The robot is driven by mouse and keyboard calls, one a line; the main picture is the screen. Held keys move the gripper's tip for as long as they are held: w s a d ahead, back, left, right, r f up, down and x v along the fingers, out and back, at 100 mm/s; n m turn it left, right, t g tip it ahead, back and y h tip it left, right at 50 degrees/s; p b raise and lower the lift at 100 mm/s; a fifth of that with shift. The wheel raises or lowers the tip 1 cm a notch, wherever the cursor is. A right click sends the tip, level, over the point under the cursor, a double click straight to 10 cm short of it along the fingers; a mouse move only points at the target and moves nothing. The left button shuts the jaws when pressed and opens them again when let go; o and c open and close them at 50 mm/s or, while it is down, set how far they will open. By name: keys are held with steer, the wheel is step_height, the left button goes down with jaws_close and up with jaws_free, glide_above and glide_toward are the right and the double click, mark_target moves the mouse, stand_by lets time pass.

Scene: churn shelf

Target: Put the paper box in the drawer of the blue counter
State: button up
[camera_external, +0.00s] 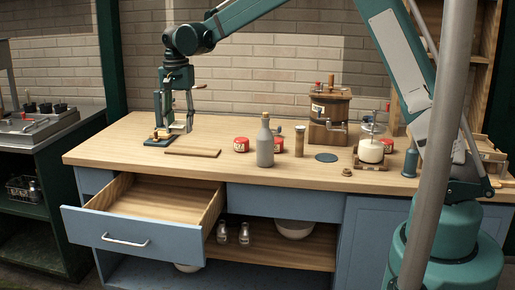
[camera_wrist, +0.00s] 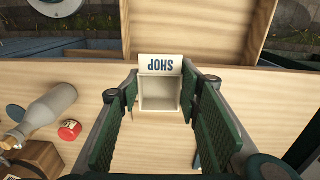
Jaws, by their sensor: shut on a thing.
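The paper box (camera_wrist: 160,92) is small and pale, with an open front and a flap lettered "SHOP" that reads upside down in the wrist view. My gripper (camera_wrist: 160,105) is shut on it, with green finger pads at its left and right sides. In the external view my gripper (camera_external: 170,135) is low over the left end of the countertop, behind the drawer; the box is hard to make out there. The drawer (camera_external: 125,232) of the blue counter (camera_external: 285,202) is pulled out, and its visible wooden inside is empty. The drawer also shows at the top of the wrist view (camera_wrist: 190,35).
A wooden board (camera_external: 193,152) lies right of my gripper. Further right stand red tins (camera_external: 241,145), a grey bottle (camera_external: 265,145), a wooden grinder (camera_external: 329,115) and a glass jar (camera_external: 371,150). The counter's front edge lies between my gripper and the drawer.

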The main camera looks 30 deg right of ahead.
steer(key=s+a+b, duration=0.1)
steer(key=s+a, duration=0.6)
steer(key=a, duration=0.2)
step_height(320, 180, down, 22)
steer(key=shift+d+f, duration=0.25)
steer(key=shift+f+b, duration=0.45)
steer(key=shift+f, duration=2.65)
steer(key=shift+f+b, duration=0.3)
steer(key=shift+f, duration=1.55)
steer(key=shift+f, duration=0.2)
steer(key=o, duration=0.7)
